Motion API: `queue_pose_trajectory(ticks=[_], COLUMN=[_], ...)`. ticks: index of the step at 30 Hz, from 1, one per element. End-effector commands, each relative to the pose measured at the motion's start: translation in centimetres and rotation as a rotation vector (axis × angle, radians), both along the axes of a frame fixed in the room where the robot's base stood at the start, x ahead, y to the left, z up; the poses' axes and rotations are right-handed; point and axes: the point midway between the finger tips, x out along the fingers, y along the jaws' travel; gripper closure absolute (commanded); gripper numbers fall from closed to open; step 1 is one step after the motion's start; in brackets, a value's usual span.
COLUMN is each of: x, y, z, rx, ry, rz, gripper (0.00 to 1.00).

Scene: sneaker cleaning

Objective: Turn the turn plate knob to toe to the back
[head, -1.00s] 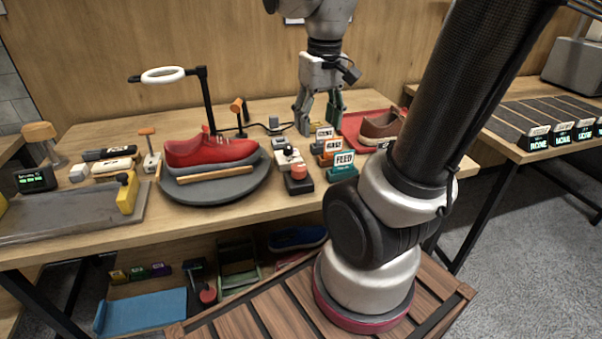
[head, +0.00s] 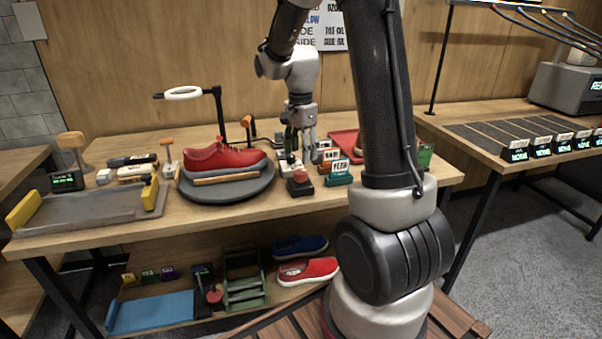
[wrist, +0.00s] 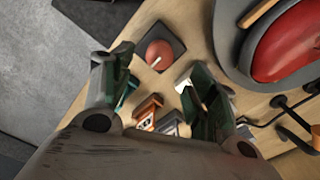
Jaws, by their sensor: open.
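A round red knob (head: 299,176) with a white mark sits on a square black base on the table, just right of the dark round turn plate (head: 228,193). It also shows in the wrist view (wrist: 158,52), near the top middle. A red sneaker (head: 222,157) lies on a grey rest on the plate; I cannot tell its toe direction for sure. My gripper (head: 299,153) points down above and behind the knob, open and empty. In the wrist view my gripper (wrist: 160,78) has its fingers spread, with the knob beyond the gap between them.
Small labelled blocks, one marked FEED (head: 338,173), stand right of the knob. A grey tray (head: 100,205) lies at the left. A red tray (head: 343,139) is partly hidden by my arm.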

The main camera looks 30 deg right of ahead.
Motion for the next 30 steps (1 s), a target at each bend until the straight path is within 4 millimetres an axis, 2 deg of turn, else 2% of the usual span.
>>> queue_pose_trajectory(ticks=[6, 12, 16, 23, 26, 30], x=[-0.2, -0.1, -0.1, -0.1, -0.1, -0.1], y=[0.0, 0.0, 0.0, 0.0, 0.0, 0.0], z=[-3.6, -6.4, -7.1, -7.2, -7.2, -7.2], rx=[0.001, 0.0, 0.0, 0.001, 0.001, 0.001], ry=[0.007, 0.004, 0.003, 0.001, 0.002, 0.002], rz=[0.0, 0.002, 0.002, 0.003, 0.003, 0.003], gripper=[0.42, 0.42, 0.42, 0.42, 0.56, 0.82])
